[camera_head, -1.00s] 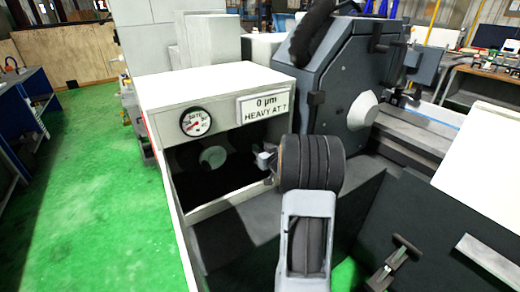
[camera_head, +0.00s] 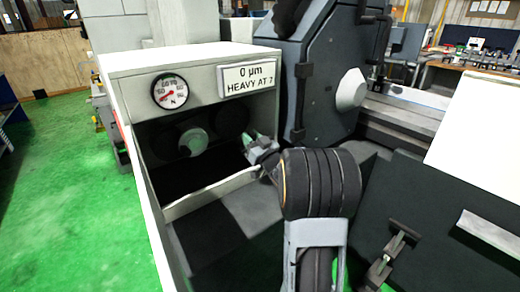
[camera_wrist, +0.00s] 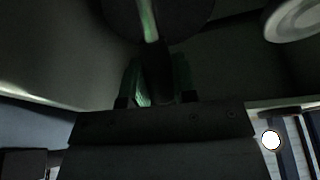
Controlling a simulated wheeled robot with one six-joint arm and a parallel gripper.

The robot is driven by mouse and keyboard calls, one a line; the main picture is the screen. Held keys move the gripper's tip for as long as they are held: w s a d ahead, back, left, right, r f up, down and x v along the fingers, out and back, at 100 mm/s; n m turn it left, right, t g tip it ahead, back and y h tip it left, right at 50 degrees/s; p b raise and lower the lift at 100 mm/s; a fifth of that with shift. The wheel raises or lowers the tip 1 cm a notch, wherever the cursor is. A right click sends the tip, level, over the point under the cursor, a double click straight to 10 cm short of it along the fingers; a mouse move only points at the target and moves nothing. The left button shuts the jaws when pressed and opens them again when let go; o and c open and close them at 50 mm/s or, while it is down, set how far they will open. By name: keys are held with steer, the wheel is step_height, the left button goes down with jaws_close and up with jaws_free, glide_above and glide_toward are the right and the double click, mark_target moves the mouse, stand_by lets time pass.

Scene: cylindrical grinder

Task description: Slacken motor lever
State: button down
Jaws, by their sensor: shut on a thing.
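My gripper (camera_head: 262,148) is at the right side of the open compartment of the cream machine housing (camera_head: 165,95). In the wrist view its two fingers (camera_wrist: 157,82) are closed around a dark upright bar, which I take to be the motor lever (camera_wrist: 155,65). A dark round disc lies just beyond it. In the head view the lever is hidden or too dark to make out. A round dial marked N (camera_head: 169,92) is on the housing front, with a red needle. A sign (camera_head: 248,78) beside it reads "0 µm HEAVY AT 7".
Inside the compartment is a pale round hub (camera_head: 193,141). The housing's front lip (camera_head: 212,193) runs below my gripper. A dark grey wheel guard (camera_head: 330,75) stands close on the right. A dark panel with a clamp (camera_head: 395,250) is at lower right. Green floor is open at left.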

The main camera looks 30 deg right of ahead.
steer(key=s+f+t+b, duration=0.1)
steer(key=t+b, duration=0.1)
steer(key=b, duration=0.4)
steer(key=shift+s+f, duration=0.25)
steer(key=shift+f, duration=0.05)
steer(key=shift+r+b, duration=0.1)
steer(key=shift+b, duration=0.25)
steer(key=c, duration=0.9)
jaws_free()
steer(key=shift+d, duration=0.1)
steer(key=shift+s, duration=0.1)
steer(key=s, duration=0.4)
steer(key=s+d+f, duration=0.1)
steer(key=s, duration=0.9)
steer(key=shift+s+d+f, duration=0.15)
steer(key=shift+s+f, duration=0.05)
steer(key=shift+s, duration=0.05)
